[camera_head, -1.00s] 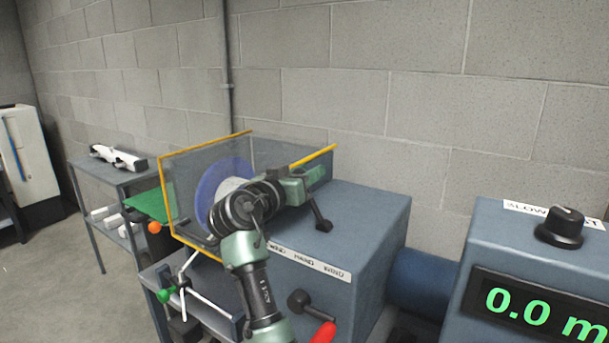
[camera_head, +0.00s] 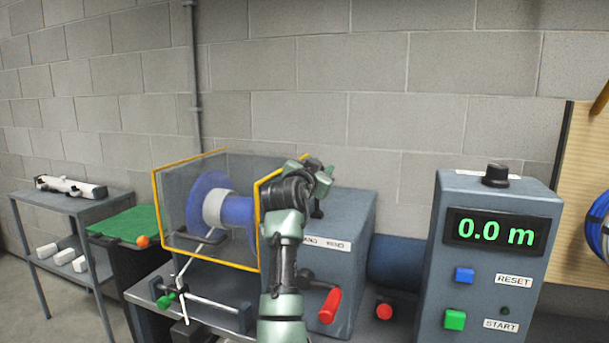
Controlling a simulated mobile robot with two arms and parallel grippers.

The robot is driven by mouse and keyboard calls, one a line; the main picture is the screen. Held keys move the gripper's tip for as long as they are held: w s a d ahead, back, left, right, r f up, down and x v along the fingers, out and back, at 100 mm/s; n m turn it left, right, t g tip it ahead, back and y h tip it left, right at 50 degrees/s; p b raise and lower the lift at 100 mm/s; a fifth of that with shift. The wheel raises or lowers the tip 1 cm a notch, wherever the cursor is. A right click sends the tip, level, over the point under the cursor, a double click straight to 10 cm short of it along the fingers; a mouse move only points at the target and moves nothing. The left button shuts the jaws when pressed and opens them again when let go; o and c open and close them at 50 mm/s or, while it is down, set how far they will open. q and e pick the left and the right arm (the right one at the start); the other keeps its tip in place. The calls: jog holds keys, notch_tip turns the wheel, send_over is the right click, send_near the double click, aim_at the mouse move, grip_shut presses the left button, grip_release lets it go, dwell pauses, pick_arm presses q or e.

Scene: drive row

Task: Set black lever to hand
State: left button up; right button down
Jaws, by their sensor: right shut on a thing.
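My left gripper is not in view.
A clear guard with yellow edges (camera_head: 207,264) encloses a blue spool (camera_head: 204,188) left of my arm. A control box (camera_head: 428,250) reading 0.0 m stands at right.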

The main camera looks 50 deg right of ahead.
jog(key=shift+f, duration=0.1)
dwell(0.3)
jog(key=c, duration=1)
grip_release()
jog(key=shift+a, duration=0.1)
